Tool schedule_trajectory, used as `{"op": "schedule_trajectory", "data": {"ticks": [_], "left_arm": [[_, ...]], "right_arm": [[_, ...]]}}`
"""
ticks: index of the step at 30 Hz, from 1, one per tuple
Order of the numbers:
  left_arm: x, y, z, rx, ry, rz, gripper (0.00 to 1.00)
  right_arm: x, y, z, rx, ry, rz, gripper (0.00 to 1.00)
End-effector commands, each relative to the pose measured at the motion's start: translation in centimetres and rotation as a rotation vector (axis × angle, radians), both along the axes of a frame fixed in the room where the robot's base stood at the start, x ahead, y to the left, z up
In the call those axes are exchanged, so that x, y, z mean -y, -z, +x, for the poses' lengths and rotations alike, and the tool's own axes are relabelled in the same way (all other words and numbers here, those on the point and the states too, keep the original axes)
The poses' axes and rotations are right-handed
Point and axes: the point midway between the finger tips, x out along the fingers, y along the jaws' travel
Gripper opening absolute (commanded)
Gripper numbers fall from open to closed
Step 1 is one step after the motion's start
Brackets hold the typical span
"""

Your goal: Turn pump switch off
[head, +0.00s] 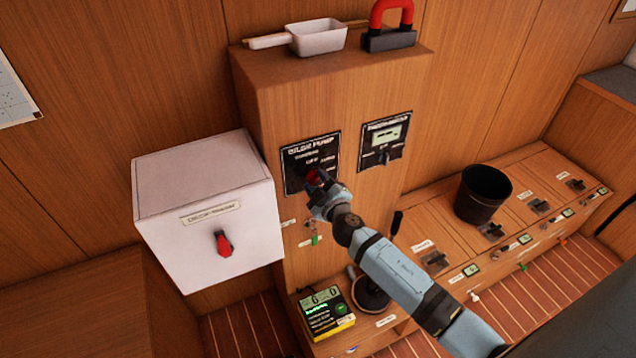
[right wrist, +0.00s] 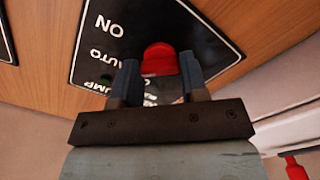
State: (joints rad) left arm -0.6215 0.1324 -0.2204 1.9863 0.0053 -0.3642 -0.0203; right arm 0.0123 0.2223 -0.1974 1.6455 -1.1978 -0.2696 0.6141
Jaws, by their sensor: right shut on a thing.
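The bilge pump panel (head: 300,155) is a black plate with white lettering on the front of the wooden cabinet. It also fills much of the right wrist view (right wrist: 100,45), where "ON" and "AUTO" can be read. The red pump switch knob (right wrist: 160,59) sits between the fingers of my right gripper (right wrist: 158,80), which is shut on it. In the head view the right gripper (head: 318,180) reaches the panel's lower right part and hides most of the knob. The knob's exact setting cannot be told. My left gripper is not in view.
A white box (head: 200,245) with a red handle (head: 222,243) juts out left of the panel. A second panel (head: 385,140) with a display is to the right. A black bucket (head: 482,194) stands on the bench. A scoop (head: 318,38) and a red-handled item (head: 390,25) lie on top.

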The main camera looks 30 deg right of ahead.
Motion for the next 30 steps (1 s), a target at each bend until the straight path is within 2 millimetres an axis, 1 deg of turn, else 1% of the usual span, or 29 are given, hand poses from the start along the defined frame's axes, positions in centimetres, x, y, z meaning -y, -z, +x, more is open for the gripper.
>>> {"op": "schedule_trajectory", "data": {"ticks": [8,21,30], "left_arm": [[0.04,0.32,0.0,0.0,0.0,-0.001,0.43],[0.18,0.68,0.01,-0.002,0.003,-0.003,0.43],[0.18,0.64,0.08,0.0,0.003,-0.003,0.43]], "right_arm": [[-0.04,0.06,-0.01,-0.006,-0.001,-0.118,0.17],[-0.01,0.06,-0.01,-0.028,-0.002,-0.484,0.17],[-0.04,0.03,-0.01,-0.039,-0.002,-0.681,0.17]]}}
